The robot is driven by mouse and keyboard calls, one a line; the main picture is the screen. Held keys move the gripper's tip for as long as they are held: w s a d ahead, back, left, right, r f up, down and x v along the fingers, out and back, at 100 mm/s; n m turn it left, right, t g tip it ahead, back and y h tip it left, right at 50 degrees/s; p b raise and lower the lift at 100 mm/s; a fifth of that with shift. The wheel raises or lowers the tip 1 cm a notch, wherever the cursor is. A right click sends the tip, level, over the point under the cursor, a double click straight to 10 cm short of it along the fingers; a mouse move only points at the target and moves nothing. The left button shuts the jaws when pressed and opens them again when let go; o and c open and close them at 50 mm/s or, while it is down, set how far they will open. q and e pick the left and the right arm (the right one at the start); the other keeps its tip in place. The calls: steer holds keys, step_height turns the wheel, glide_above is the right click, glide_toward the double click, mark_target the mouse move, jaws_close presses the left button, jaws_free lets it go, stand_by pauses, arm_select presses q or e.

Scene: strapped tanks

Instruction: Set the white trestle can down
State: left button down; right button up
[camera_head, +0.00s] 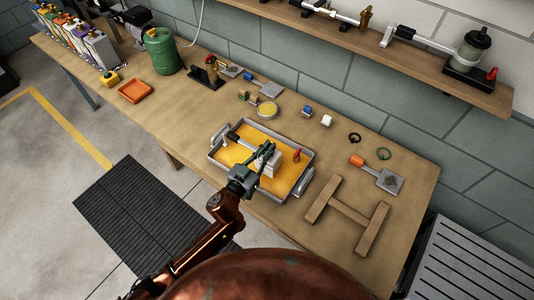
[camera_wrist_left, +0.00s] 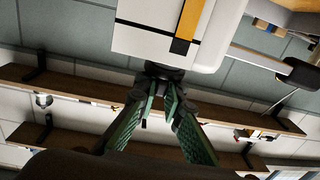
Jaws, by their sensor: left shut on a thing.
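My left gripper (camera_head: 264,155) is shut on the white can (camera_head: 270,166), over the grey tray (camera_head: 216,155) with the yellow bottom. In the left wrist view the can (camera_wrist_left: 150,38) is a white body with a dark line and an orange-yellow stripe, at the top edge. The green-padded fingers (camera_wrist_left: 160,105) show below it there. In the head view the gripper and arm partly cover the can. I cannot tell whether its base touches the tray. A wooden H-shaped trestle (camera_head: 347,212) lies on the bench right of the tray. My right gripper is not in view.
In the tray are a dark-handled tool (camera_head: 235,137) and a small red-orange item (camera_head: 297,155). A scoop with an orange handle (camera_head: 389,181) lies behind the trestle. A green canister (camera_head: 162,51) and an orange dish (camera_head: 135,91) stand left. The wooden bench (camera_head: 190,118) is bare left of the tray.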

arm_select(q)
steer(key=shift+f+b, duration=0.35)
steer(key=shift+f, duration=1.05)
steer(key=shift+f, duration=0.15)
steer(key=c, duration=2)
jaws_free()
steer(key=shift+c, duration=0.2)
steer(key=shift+s+a, duration=0.15)
steer(key=shift+a, duration=0.05)
steer(key=v, duration=1.1)
steer(key=shift+s+p, duration=0.3)
steer(key=shift+p, duration=0.15)
steer(key=shift+a, duration=0.15)
